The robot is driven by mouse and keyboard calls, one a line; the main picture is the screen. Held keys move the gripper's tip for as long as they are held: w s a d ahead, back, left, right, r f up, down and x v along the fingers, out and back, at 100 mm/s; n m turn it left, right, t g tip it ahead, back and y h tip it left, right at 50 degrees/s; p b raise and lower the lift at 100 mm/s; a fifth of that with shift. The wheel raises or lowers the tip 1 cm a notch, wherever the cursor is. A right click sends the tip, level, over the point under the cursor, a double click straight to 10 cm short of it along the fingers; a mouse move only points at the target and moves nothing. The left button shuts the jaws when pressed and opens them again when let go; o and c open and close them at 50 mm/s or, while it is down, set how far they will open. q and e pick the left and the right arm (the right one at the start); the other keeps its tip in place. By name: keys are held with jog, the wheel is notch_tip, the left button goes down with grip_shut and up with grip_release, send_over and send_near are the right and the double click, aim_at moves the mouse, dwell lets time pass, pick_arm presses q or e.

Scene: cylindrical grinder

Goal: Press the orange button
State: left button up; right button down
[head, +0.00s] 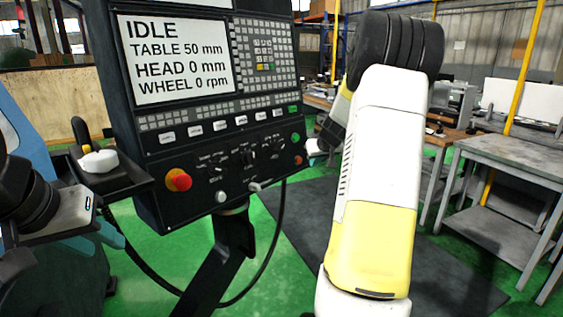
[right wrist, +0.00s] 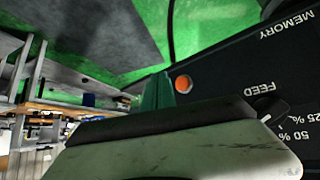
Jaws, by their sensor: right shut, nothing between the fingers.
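The orange button (head: 298,160) is a small round button at the lower right of the black control panel (head: 150,200). It shows larger in the right wrist view (right wrist: 183,84), beside the FEED label. My right gripper (right wrist: 157,82) is shut and empty, its green fingertips close to the left of the button in that view. I cannot tell whether they touch the panel. In the head view the right fingers are mostly hidden by my right arm. My left gripper (head: 108,232) is at the lower left, away from the panel; its finger gap is unclear.
A red emergency-stop knob (head: 178,180) sits at the panel's lower left, and a green button (head: 295,138) is above the orange one. The screen (head: 175,57) reads IDLE. A black cable (head: 272,235) hangs below. Grey tables (head: 510,150) stand at right.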

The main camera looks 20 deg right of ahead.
jog(key=shift+s+d+r, duration=0.1)
jog(key=shift+s+d, duration=0.15)
jog(key=shift+s, duration=0.2)
jog(key=shift+s+d+r, duration=0.1)
jog(key=shift+s+d, duration=0.1)
jog(key=shift+s, duration=0.2)
jog(key=s+a+r+y, duration=0.1)
jog(key=s+a+r, duration=0.25)
jog(key=a, duration=0.25)
jog(key=s+a+r+n+g+y, duration=0.1)
jog(key=s+a+r, duration=0.2)
jog(key=s+a, duration=0.3)
jog(key=s+a+r+y, duration=0.1)
jog(key=s+a+r, duration=0.2)
jog(key=a, duration=0.4)
jog(key=s+a+f, duration=0.1)
jog(key=s+a, duration=0.3)
jog(key=s, duration=0.6)
jog(key=s+a+f+g, duration=0.1)
jog(key=s+a, duration=0.4)
jog(key=s, duration=0.6)
jog(key=shift+g, duration=0.3)
